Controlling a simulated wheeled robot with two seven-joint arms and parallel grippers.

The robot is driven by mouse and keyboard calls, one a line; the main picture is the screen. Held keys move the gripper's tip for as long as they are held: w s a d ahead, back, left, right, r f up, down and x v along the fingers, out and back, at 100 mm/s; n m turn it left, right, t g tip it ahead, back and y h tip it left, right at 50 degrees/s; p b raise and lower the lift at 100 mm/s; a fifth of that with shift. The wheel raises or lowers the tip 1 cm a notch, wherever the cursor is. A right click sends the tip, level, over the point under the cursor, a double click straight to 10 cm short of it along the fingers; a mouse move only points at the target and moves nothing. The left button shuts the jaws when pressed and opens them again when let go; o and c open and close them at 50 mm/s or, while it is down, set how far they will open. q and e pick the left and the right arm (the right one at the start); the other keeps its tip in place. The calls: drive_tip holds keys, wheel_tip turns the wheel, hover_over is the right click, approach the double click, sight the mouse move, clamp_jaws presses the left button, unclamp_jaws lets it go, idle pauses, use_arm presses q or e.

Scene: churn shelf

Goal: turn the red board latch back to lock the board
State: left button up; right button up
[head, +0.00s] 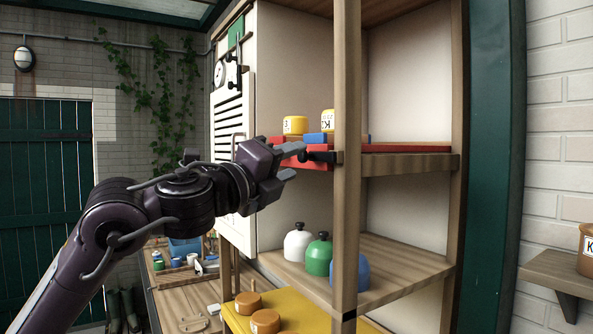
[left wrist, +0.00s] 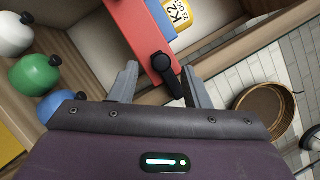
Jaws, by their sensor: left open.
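My left gripper (head: 297,162) is open at the end of the red board (head: 319,166) on the middle shelf. The latch (head: 325,156) shows as a small dark piece beside the wooden post. In the left wrist view the red board (left wrist: 135,30) runs down from the top. The dark latch (left wrist: 164,63), with a round hub and a short arm, lies across its end. The latch arm reaches down between the two spread fingers (left wrist: 158,88), closer to the right finger. Whether that finger touches it I cannot tell. My right gripper is not in view.
Yellow jars (head: 295,125) and a blue block (head: 319,138) stand above the red board. The upright wooden post (head: 346,215) is close to the right of my gripper. A round bin (left wrist: 265,112) shows in the left wrist view.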

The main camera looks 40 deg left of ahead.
use_arm(q)
drive_tip(key=b+v, duration=0.3)
drive_tip(key=v, duration=0.2)
drive_tip(key=shift+s, duration=0.1)
idle(0.3)
drive_tip(key=shift+f, duration=0.1)
